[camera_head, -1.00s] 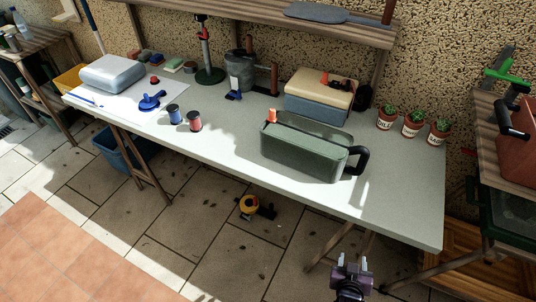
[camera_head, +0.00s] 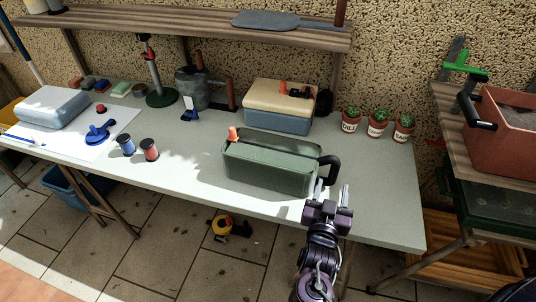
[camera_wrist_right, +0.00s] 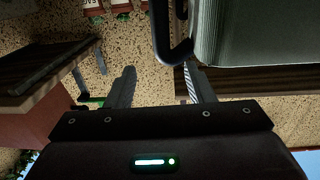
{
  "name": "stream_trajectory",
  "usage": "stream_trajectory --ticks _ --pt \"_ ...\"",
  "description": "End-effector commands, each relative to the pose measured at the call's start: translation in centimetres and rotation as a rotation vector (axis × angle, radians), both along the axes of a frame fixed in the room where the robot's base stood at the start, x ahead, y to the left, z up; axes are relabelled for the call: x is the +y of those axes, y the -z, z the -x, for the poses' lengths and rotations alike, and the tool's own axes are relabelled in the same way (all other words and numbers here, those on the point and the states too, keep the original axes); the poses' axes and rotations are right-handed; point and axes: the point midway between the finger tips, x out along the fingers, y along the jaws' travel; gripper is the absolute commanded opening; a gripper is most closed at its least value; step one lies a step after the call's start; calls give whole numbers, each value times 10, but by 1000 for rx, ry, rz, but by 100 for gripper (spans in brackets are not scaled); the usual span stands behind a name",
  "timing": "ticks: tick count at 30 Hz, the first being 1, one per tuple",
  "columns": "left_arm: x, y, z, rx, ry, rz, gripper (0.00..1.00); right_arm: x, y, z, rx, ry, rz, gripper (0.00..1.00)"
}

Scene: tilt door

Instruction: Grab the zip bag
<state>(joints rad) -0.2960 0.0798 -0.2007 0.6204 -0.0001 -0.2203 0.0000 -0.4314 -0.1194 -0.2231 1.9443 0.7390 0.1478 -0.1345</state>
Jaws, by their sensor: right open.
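I cannot identify a zip bag for certain; this container is the thing nearest my gripper. My right gripper (camera_head: 332,190) is open, just in front of the handle at the table's front edge. In the right wrist view, which looks upside down, the open fingers (camera_wrist_right: 158,82) are near the black handle (camera_wrist_right: 163,40) beside the container wall (camera_wrist_right: 260,32). I see nothing between the fingers. My left gripper is out of view.
The pale table (camera_head: 380,190) is clear at the right. Small potted cacti (camera_head: 376,125) stand behind it. A cream-lidded box (camera_head: 279,105) is behind the container. Two spools (camera_head: 149,149) stand to the left. A side shelf with a terracotta planter (camera_head: 505,135) is at the right.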

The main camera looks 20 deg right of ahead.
Motion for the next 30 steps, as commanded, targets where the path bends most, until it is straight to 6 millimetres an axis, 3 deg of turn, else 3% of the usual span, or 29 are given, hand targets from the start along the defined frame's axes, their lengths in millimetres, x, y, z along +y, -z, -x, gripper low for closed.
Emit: stream_trajectory --ticks 5,14,21,30 --pt "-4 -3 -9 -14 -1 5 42 -6 -6 -4 -12 10 0 48" --pt "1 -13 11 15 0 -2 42 -25 -10 -35 -12 9 1 48" --pt "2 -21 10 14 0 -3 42 -41 -8 -62 -11 8 0 48" --pt "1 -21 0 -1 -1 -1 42 -43 -6 -65 -11 8 -1 46"
